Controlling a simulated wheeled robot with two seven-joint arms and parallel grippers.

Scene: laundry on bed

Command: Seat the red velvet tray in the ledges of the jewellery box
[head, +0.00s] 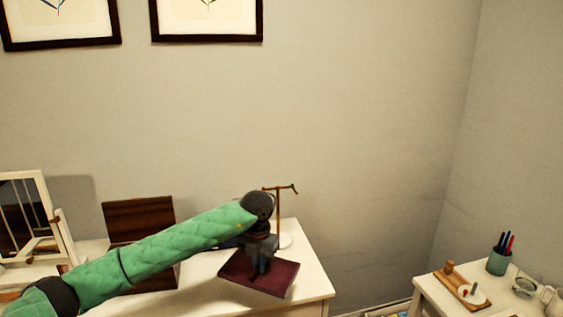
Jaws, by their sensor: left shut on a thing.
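The red velvet tray (278,281), a flat dark-red panel, is at the right end of the white table. My left gripper (261,268) points down over it and is shut on it. I cannot tell whether the tray touches the tabletop. A dark brown wooden panel (137,214) stands upright at the left, apparently the raised lid of the jewellery box. My green left arm crosses in front of it, so the box body and its ledges are mostly hidden. My right gripper is out of view.
The white table (311,275) ends just right of the tray. A small wooden T-shaped stand (279,205) rises behind the gripper. A framed mirror (25,205) stands at the far left. A second table at right holds a pen cup (497,262) and a wooden board (459,285).

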